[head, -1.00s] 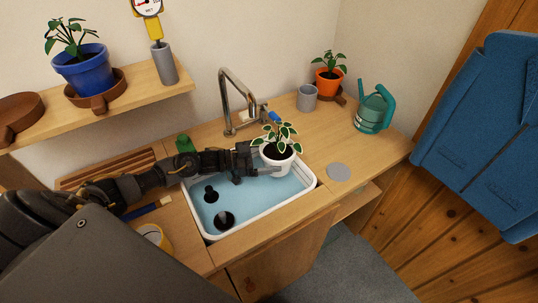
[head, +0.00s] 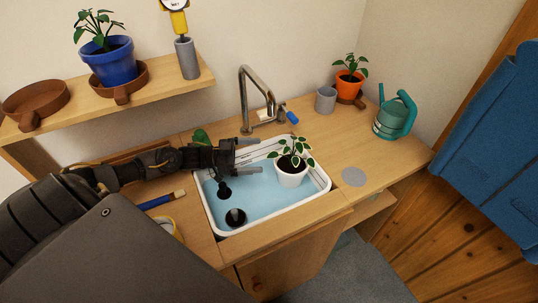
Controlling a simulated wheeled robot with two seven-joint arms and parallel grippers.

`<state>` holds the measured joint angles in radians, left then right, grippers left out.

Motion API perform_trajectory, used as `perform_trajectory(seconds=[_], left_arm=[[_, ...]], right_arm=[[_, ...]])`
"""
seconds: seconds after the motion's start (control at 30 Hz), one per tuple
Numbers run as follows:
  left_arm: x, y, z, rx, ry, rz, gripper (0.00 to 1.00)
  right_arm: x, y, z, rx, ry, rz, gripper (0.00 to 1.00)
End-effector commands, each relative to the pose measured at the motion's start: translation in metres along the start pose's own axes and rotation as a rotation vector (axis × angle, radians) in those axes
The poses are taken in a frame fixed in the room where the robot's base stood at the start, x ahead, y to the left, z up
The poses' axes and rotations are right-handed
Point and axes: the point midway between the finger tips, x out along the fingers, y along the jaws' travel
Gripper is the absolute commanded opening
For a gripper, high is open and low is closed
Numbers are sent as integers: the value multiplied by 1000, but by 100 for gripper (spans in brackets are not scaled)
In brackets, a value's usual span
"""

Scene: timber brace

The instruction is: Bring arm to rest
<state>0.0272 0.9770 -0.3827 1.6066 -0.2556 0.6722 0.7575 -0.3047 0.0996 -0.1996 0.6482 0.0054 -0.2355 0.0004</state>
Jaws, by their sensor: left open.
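My left gripper (head: 248,157) is open and empty over the left half of the sink (head: 322,192), its fingers pointing right. Its arm comes in from the left across the counter. A white pot with a leafy plant (head: 293,172) stands upright in the sink to the right of the fingertips, with a gap between them. My right gripper is not in view.
A tap (head: 244,95) rises behind the sink. A grey cup (head: 326,99), an orange potted plant (head: 349,82) and a teal watering can (head: 394,117) stand at the back right. A shelf (head: 155,87) with a blue pot (head: 112,62) hangs at upper left. The right counter is mostly clear.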

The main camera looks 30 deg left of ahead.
Motion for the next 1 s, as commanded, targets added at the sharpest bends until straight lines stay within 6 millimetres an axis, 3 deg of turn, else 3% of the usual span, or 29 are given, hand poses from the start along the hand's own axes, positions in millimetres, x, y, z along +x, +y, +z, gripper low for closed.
perform_trajectory(seconds=[0.2, 0.6, 0.77, 1.0], left_arm=[[-18, 0, 0, 0, 0, 1, 100], [-17, 0, -1, 0, 1, 1, 100], [-2, 0, -2, 0, 4, 0, 100], [44, 0, -4, 1, 5, 2, 100]], right_arm=[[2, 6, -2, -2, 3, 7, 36], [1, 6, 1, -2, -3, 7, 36], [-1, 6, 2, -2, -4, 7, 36], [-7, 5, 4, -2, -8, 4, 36]])
